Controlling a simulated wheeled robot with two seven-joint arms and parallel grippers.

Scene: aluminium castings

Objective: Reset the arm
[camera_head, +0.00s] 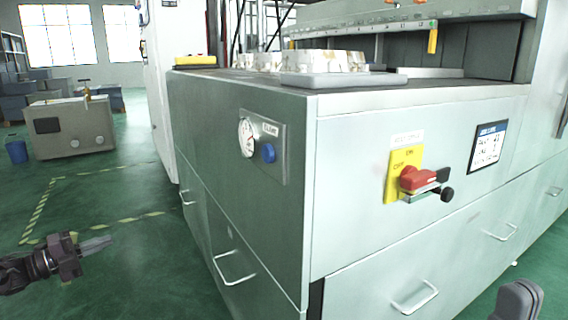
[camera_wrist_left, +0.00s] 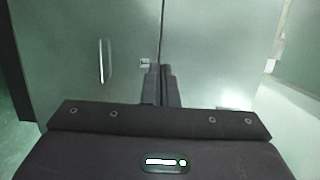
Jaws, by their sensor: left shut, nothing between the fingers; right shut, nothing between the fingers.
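My left gripper (camera_head: 97,243) comes in at the lower left of the head view, with its dark body and grey fingers pointing right. Its fingers are together and empty, over green floor and left of the grey cabinet. In the left wrist view the two dark fingers (camera_wrist_left: 158,85) stand side by side in front of a pale green panel with a handle, holding nothing. At the bottom right edge of the head view, grey finger tips of my right gripper (camera_head: 518,298) show close together and empty. The rest of my right arm is out of view.
The large grey-green cabinet (camera_head: 240,215) fills the middle and right, with drawer handles, a gauge (camera_head: 247,138) and a red rotary switch (camera_head: 418,180). White castings (camera_head: 325,60) lie on top. A grey box unit (camera_head: 70,130) stands behind left.

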